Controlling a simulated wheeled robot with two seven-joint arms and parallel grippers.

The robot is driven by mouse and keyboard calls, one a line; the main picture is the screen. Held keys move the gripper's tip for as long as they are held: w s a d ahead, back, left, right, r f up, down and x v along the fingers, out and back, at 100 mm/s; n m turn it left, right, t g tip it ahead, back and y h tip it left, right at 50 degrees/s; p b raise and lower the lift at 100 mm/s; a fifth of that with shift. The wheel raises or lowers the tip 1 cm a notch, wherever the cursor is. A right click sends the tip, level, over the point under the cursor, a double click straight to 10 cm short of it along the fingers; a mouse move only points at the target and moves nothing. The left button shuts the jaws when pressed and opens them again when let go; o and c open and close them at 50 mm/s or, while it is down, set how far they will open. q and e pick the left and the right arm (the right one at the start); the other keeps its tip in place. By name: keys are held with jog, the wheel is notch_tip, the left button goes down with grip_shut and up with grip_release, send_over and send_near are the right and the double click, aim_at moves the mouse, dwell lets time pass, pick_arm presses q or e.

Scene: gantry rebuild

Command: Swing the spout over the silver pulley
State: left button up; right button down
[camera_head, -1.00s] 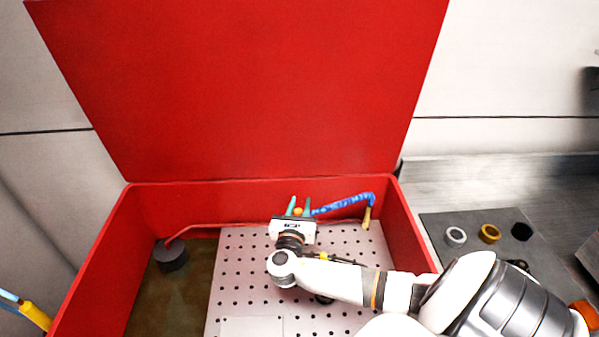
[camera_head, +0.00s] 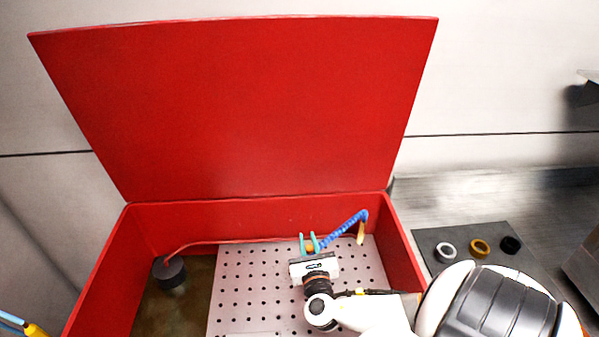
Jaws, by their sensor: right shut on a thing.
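The spout is a blue segmented hose (camera_head: 345,229) with a yellow nozzle (camera_head: 361,234) hanging down at its right end, near the back right of the red tub. My right gripper (camera_head: 309,244) has teal fingers and is shut on the spout's left end, where an orange-yellow part shows between them. My wrist hides some of the perforated plate below. The silver pulley (camera_head: 445,252) lies on a dark mat outside the tub, to the right and well apart from the nozzle. My left gripper is not recognisable in view.
The red tub (camera_head: 402,250) has its lid (camera_head: 240,110) raised behind. A perforated plate (camera_head: 245,285) fills most of it; a dark cylinder (camera_head: 170,271) stands left. A gold ring (camera_head: 480,248) and a black ring (camera_head: 511,245) share the mat (camera_head: 428,238). A yellow-and-blue item shows lower left.

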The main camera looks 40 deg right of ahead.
jog(key=s+n+t+y, duration=0.2)
jog(key=s+n+y, duration=0.1)
jog(key=s, duration=0.3)
jog(key=shift+s+y, duration=0.35)
jog(key=shift+y, duration=0.55)
jog(key=shift+d, duration=0.1)
jog(key=c, duration=1.3)
grip_release()
jog(key=shift+c, duration=0.2)
notch_tip(320, 180, up, 10)
jog(key=shift+p, duration=0.6)
